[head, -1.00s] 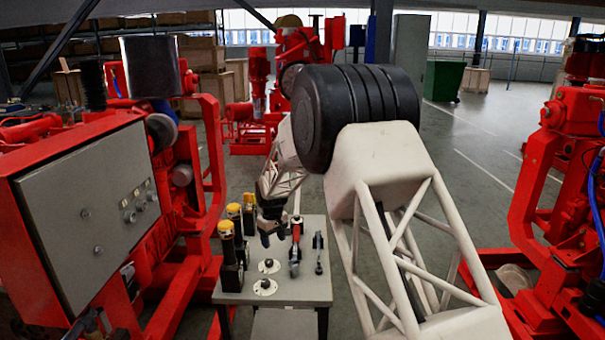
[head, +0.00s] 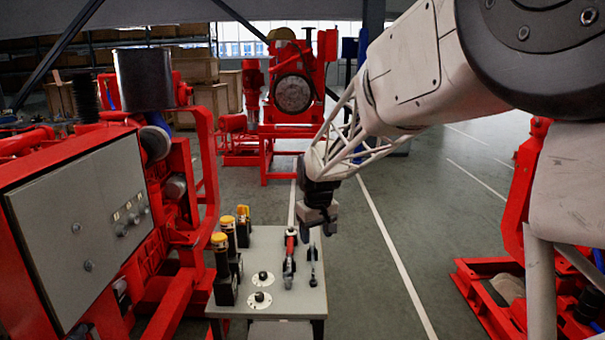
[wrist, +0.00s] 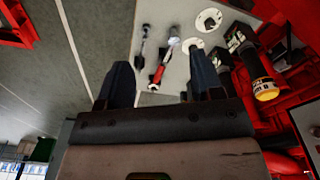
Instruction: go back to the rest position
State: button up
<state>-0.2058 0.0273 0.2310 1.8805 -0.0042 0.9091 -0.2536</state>
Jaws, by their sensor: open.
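My gripper (head: 318,232) is open and empty in the head view, pointing down above the far right corner of a small grey table (head: 240,320). In the wrist view my gripper's two dark fingers (wrist: 160,85) stand apart with nothing between them. A red-handled tool (head: 289,260) lies on the table, and it also shows in the wrist view (wrist: 160,70). A thin dark tool (head: 312,266) lies to its right. My gripper is apart from both tools.
Two round white plates (head: 259,300) with dark knobs are on the tabletop. A grey control panel (head: 85,235) on a red frame is at left. Open floor (head: 420,225) lies right of the table.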

jog(key=s+d+r+m, duration=0.1)
jog(key=s+d+r, duration=0.15)
jog(key=s, duration=0.45)
jog(key=s+d+r+m+t, duration=0.1)
jog(key=s+d+r, duration=0.1)
jog(key=s+d, duration=0.35)
jog(key=s+d+r+m, duration=0.1)
jog(key=s+d+r, duration=0.1)
jog(key=s, duration=0.6)
jog(key=s+d+f+m, duration=0.1)
jog(key=s+d, duration=0.1)
jog(key=s, duration=0.8)
jog(key=s+d+f+m, duration=0.1)
jog(key=s+d+f, duration=0.1)
jog(key=s, duration=0.7)
jog(key=shift+s+d+t, duration=0.3)
jog(key=shift+s+d, duration=0.05)
jog(key=shift+d, duration=0.1)
